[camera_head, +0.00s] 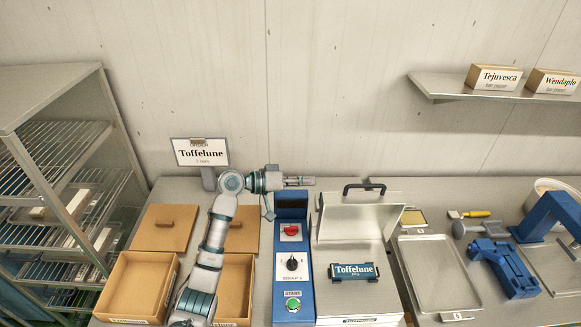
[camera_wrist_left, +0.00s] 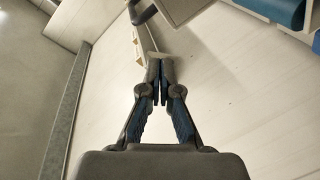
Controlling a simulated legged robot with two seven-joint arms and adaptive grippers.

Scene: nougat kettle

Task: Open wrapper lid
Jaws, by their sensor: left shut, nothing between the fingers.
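The wrapper is a pale metal box with a dark "Toffelune" plate (camera_head: 353,271) on it, right of the blue control panel. Its lid (camera_head: 358,222) appears raised, a panel standing at the back with a black handle (camera_head: 364,186) along its top edge. My left gripper (camera_head: 311,182) is shut and empty, pointing right at about handle height. It is left of the handle and apart from it. In the left wrist view the closed fingertips (camera_wrist_left: 160,65) show, with a dark piece that looks like the handle (camera_wrist_left: 142,13) beyond them. My right gripper is not in view.
The blue control panel (camera_head: 292,262) stands below my left gripper. Cardboard boxes (camera_head: 136,285) and a Toffelune sign (camera_head: 200,152) are at left. A metal tray (camera_head: 439,273) and blue equipment (camera_head: 505,268) are at right. A wall shelf (camera_head: 497,92) is above.

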